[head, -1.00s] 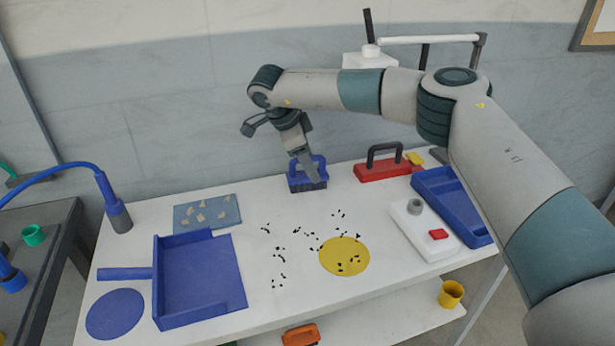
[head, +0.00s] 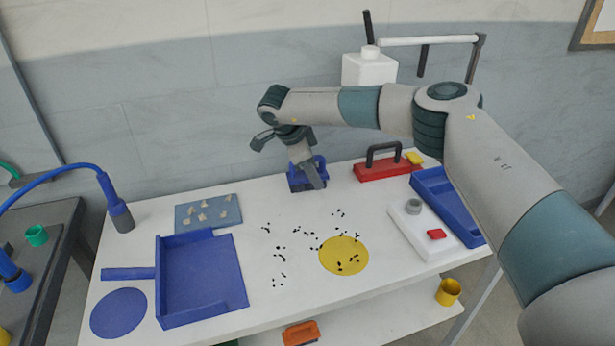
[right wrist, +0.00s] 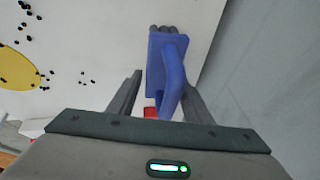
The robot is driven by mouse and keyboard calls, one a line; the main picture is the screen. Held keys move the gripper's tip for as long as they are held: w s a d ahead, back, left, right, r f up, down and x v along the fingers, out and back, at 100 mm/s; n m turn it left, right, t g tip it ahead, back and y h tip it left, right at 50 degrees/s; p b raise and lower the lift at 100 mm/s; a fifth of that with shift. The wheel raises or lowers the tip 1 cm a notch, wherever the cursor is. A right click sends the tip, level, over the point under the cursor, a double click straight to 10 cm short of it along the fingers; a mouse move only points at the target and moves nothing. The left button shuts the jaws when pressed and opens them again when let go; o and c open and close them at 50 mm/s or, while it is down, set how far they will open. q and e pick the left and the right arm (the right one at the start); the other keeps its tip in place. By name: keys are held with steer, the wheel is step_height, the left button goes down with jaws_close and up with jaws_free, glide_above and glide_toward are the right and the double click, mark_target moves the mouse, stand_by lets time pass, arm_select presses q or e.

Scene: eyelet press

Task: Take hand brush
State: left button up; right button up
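The hand brush (head: 297,181) is blue with a loop handle and dark bristles. It stands at the back of the white table, partly hidden by my gripper in the head view. In the right wrist view the brush (right wrist: 173,75) lies ahead, with its handle reaching back between my fingers. My right gripper (head: 314,178) is open at the brush, one finger on each side of the handle. A gap shows at the left finger; contact at the right finger is unclear. My left gripper is not in view.
Dark crumbs lie around a yellow disc (head: 344,256). A blue dustpan (head: 205,278) is at the left front, a blue-grey plate (head: 208,213) behind it. A red block with a black handle (head: 383,170) stands right of the brush, near a blue tray (head: 452,205). The wall is close behind.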

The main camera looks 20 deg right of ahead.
steer(key=c, duration=0.7)
steer(key=shift+r, duration=0.2)
